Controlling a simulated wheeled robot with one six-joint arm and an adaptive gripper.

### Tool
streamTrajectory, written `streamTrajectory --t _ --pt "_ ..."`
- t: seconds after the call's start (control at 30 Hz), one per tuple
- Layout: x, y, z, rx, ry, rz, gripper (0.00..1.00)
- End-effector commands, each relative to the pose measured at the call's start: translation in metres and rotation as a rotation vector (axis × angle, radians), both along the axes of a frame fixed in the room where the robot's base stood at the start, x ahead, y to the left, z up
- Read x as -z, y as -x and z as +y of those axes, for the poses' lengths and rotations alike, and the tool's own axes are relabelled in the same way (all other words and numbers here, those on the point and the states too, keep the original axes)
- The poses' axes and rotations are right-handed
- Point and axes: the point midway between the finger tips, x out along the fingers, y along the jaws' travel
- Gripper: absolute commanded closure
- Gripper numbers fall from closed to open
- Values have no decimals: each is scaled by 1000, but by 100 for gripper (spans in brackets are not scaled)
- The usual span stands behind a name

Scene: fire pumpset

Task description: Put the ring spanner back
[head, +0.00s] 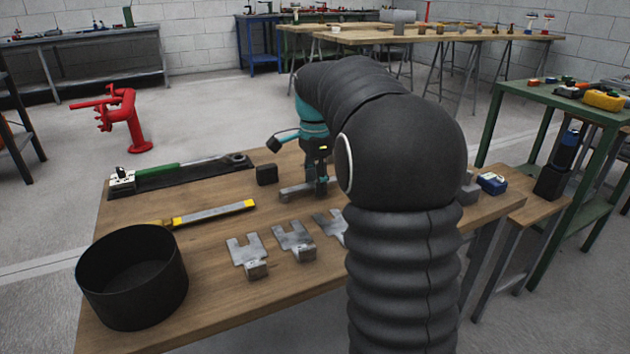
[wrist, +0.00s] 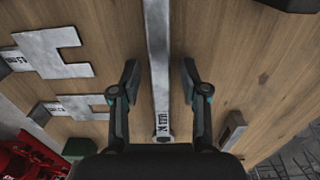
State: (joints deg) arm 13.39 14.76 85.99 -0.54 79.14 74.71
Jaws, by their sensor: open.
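A flat grey steel bar (head: 300,190) lies on the wooden table under my gripper (head: 318,186). In the wrist view the bar (wrist: 158,40) runs between the two fingers of my gripper (wrist: 160,80), with a marked end near the palm. The fingers are apart on either side of the bar, with a gap to each; I cannot tell their height above the table.
A small black block (head: 266,174) stands left of my gripper. A yellow-ended steel strip (head: 212,213), slotted metal plates (head: 248,255) and a round black bin (head: 133,278) are nearer. A blue box (head: 492,183) sits at the right. Bare wood lies between them.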

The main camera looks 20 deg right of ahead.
Motion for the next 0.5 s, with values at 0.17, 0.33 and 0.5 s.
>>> streamTrajectory --t 0.17,0.33,0.5 --pt "-9 0 0 0 0 -1 55" --pt "-37 -1 0 0 1 -4 55" --pt "-73 -1 0 0 1 -3 55"
